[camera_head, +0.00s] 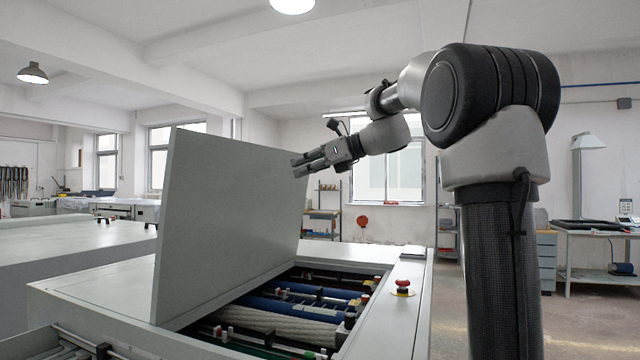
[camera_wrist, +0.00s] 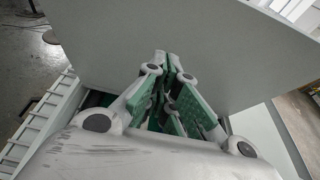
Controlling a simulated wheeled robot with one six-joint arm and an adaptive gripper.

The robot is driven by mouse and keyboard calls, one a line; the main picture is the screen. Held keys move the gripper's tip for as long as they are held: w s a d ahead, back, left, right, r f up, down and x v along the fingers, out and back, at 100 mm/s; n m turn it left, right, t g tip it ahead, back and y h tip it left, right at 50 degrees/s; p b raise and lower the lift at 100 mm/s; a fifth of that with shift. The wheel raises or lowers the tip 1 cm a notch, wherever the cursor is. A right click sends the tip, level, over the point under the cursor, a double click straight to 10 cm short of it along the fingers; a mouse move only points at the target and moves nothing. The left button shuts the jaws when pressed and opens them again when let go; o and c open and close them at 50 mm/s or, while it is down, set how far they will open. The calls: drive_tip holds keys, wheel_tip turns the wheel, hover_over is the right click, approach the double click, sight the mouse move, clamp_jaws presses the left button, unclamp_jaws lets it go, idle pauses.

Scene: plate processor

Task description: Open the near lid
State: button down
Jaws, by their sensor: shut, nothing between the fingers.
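The near lid (camera_head: 232,220) is a large flat light-grey panel on the plate processor (camera_head: 90,285). It stands raised and steeply tilted, with the opening beside its lower edge uncovered. My gripper (camera_head: 296,166) is shut and empty near the lid's upper right edge in the head view; whether it touches the lid is unclear there. In the wrist view my gripper (camera_wrist: 165,60) has its green-padded fingers together, and the lid (camera_wrist: 230,50) fills the background just beyond the fingertips.
Rollers (camera_head: 285,310) show inside the open machine. A red emergency button (camera_head: 403,285) sits on the machine's right edge. A workbench (camera_head: 600,235) stands at the far right, and clear floor lies between it and the machine.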

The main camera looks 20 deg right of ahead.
drive_tip(key=w+a+r, duration=0.5)
drive_tip(key=w+a, duration=0.1)
drive_tip(key=shift+w+a, duration=0.25)
